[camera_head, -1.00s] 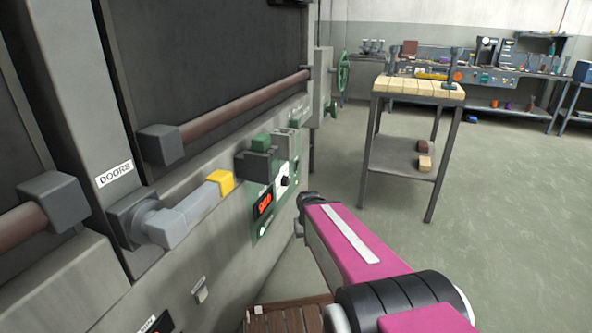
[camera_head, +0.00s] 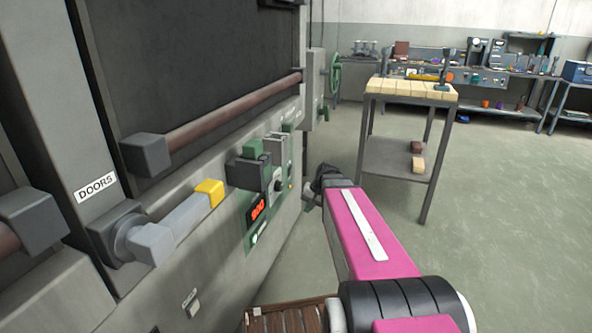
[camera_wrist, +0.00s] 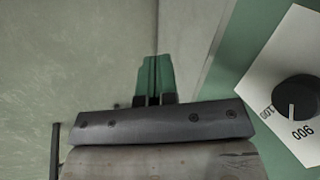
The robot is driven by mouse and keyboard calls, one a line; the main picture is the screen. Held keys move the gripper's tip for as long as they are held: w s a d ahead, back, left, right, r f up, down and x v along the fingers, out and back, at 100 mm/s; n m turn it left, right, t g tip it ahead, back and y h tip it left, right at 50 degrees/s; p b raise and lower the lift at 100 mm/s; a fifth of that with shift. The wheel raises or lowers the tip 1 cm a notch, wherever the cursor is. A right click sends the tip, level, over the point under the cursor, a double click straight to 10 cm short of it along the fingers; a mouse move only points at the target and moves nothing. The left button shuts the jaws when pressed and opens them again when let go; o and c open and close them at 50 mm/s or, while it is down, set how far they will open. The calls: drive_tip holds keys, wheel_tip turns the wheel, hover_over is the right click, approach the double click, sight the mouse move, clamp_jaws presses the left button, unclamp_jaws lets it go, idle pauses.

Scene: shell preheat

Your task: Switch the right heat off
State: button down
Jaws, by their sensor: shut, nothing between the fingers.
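A green control panel (camera_head: 249,240) is on the grey front of the machine in the head view. It has a lit red display (camera_head: 257,209) that seems to read 900, and a dark knob (camera_head: 278,186) on a pale plate above and to the right of it. In the wrist view the round black knob (camera_wrist: 296,98) is at the right edge, on a white dial plate (camera_wrist: 262,82) marked 100 and 900. My gripper (camera_wrist: 155,62) is shut and empty, its green fingertips left of the dial and apart from it. In the head view the fingertips cannot be made out clearly.
A yellow-tipped grey lever (camera_head: 209,192) sticks out by the DOORS label (camera_head: 97,187). A green-and-grey block (camera_head: 245,172) juts out above the display. A long brown handle bar (camera_head: 235,110) runs above. A small table (camera_head: 408,98) stands right, with open floor around it.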

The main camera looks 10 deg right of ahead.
drive_tip(key=w+d+r+m+t+y, duration=0.2)
drive_tip(key=w+d+r+t+y, duration=0.1)
drive_tip(key=w+d+r, duration=0.6)
drive_tip(key=w+r+y, duration=0.1)
drive_tip(key=w+r, duration=0.2)
drive_tip(key=r, duration=0.1)
drive_tip(key=shift+w+r+m+t+y, duration=0.25)
drive_tip(key=shift+w+m+t+y, duration=0.05)
drive_tip(key=shift+m, duration=0.1)
approach(290, 171)
drive_tip(key=shift+w+d+x, duration=0.15)
drive_tip(key=shift+x, duration=1.6)
drive_tip(key=shift+w+d+x, duration=0.1)
drive_tip(key=shift+d+x, duration=0.05)
drive_tip(key=shift+x, duration=1.55)
drive_tip(key=shift+f, duration=0.15)
